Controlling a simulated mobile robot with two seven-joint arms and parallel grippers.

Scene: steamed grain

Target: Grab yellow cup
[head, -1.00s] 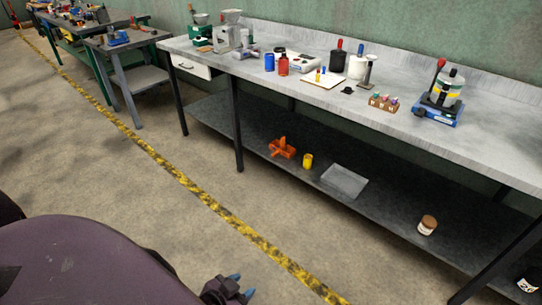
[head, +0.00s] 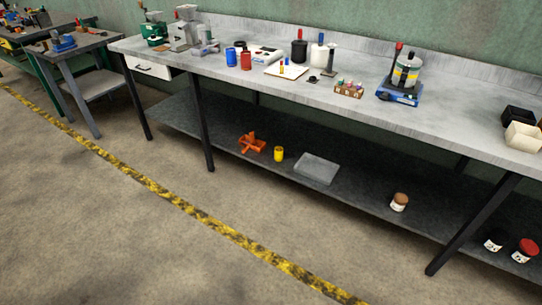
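The yellow cup (head: 278,154) stands upright on the dark lower shelf (head: 340,208) of the long grey workbench. It sits between an orange object (head: 252,144) on its left and a flat grey tray (head: 317,169) on its right. Neither of my grippers shows in the head view now.
The workbench top (head: 446,118) holds several items, including a blue cup (head: 231,57), a red cup (head: 246,61) and a blue-based device (head: 401,93). A bench leg (head: 201,125) stands left of the orange object. The floor (head: 130,235) in front, crossed by a yellow-black line (head: 208,218), is clear.

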